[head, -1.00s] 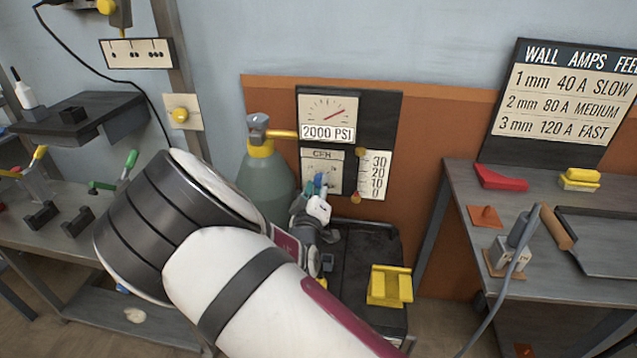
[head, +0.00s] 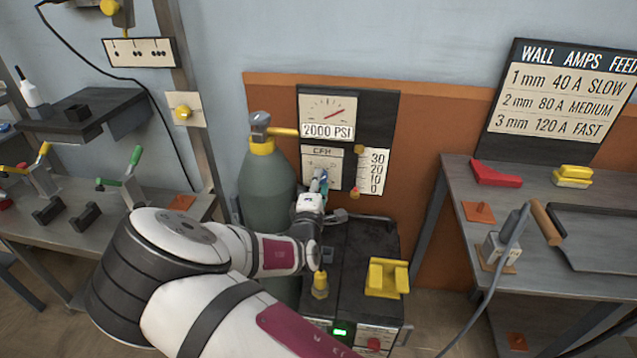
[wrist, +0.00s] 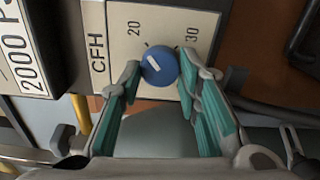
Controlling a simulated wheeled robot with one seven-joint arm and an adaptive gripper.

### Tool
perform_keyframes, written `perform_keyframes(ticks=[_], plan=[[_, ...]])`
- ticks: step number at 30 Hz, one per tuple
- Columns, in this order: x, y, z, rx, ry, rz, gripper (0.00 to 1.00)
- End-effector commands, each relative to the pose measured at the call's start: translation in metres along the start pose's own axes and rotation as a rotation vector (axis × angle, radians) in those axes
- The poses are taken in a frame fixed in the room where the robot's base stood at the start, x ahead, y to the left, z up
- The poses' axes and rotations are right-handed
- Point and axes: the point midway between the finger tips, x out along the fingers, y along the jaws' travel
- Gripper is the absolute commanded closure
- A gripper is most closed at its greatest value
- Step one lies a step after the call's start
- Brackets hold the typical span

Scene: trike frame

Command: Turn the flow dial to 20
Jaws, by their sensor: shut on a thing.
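The flow dial (wrist: 158,67) is a round blue knob with a white pointer mark, on a cream CFH plate (wrist: 118,60) in the wrist view. The numbers 20 and 30 show beside it; the mark slants, and its exact reading is hard to tell. My gripper (wrist: 160,80) has its teal fingers on both sides of the dial and is shut on it. In the head view my gripper (head: 319,184) is at the CFH plate (head: 321,158) and hides most of the dial. The 0–30 scale (head: 374,172) is to its right.
A green gas cylinder (head: 266,190) stands left of the panel, with a yellow-collared valve. Below is a black welder top (head: 350,262) with a yellow bracket (head: 386,278). A workbench (head: 560,270) is at the right, another (head: 90,240) at the left.

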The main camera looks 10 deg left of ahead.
Motion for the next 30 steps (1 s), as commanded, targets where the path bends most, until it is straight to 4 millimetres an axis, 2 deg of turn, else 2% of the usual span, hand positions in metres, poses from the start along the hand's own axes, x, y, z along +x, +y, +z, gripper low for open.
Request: perform_keyframes(ticks=[9, 23, 24, 26, 30], plan=[[-0.0008, -0.0013, -0.0015, -0.088, 0.003, -0.003, 0.97], [-0.0008, -0.0017, -0.0016, -0.097, 0.003, -0.003, 0.97], [-0.0009, -0.0017, -0.0016, -0.097, 0.003, -0.003, 0.60], [-0.0007, -0.0015, -0.0013, -0.097, 0.003, -0.003, 0.49], [-0.0005, -0.0011, -0.0009, -0.097, 0.002, -0.002, 0.49]])
